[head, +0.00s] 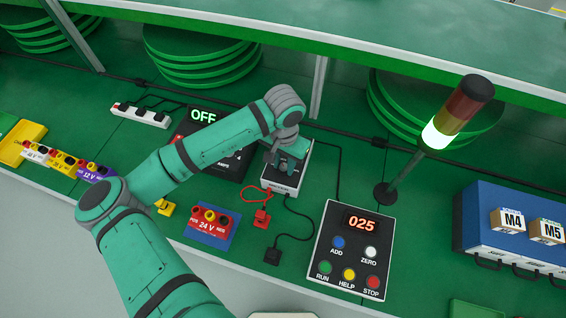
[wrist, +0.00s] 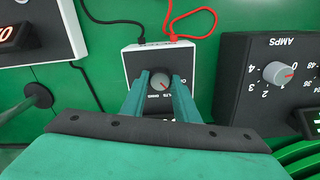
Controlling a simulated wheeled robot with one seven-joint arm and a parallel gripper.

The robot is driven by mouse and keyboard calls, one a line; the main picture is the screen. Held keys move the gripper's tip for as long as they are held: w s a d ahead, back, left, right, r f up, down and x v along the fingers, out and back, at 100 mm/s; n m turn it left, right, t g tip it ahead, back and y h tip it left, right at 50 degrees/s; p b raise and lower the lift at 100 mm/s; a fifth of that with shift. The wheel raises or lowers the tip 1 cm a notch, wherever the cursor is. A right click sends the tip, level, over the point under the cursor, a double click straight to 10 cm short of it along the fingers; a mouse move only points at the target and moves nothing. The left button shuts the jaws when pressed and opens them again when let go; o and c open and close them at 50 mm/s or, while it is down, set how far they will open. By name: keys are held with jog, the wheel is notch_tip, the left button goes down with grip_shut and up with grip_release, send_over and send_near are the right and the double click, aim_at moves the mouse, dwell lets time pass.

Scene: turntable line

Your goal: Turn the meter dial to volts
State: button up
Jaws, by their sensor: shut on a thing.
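The meter (head: 281,187) is a small box with a black face and white sides, partly hidden under my wrist in the head view. It also shows in the wrist view (wrist: 131,60), with a black and a red lead at its edge. Its grey round dial (wrist: 158,80) has a red pointer mark. My gripper (wrist: 160,88) is shut on the dial, one finger on each side. In the wrist view the mark points toward the lower right. The small labels around the dial are partly covered, and I cannot read them surely.
A black supply box (head: 237,165) reading OFF stands left of the meter; its AMPS knob (wrist: 277,73) shows in the wrist view. A control panel (head: 318,250) reading 025 and a lit signal lamp (head: 440,132) stand right. A 24 V terminal block (head: 220,238) and leads lie in front.

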aim_at(283, 167)
jog(key=shift+m, duration=1.5)
jog(key=o, duration=1.1)
jog(key=shift+c, duration=0.2)
notch_tip(283, 167, up, 11)
jog(key=shift+f, duration=0.15)
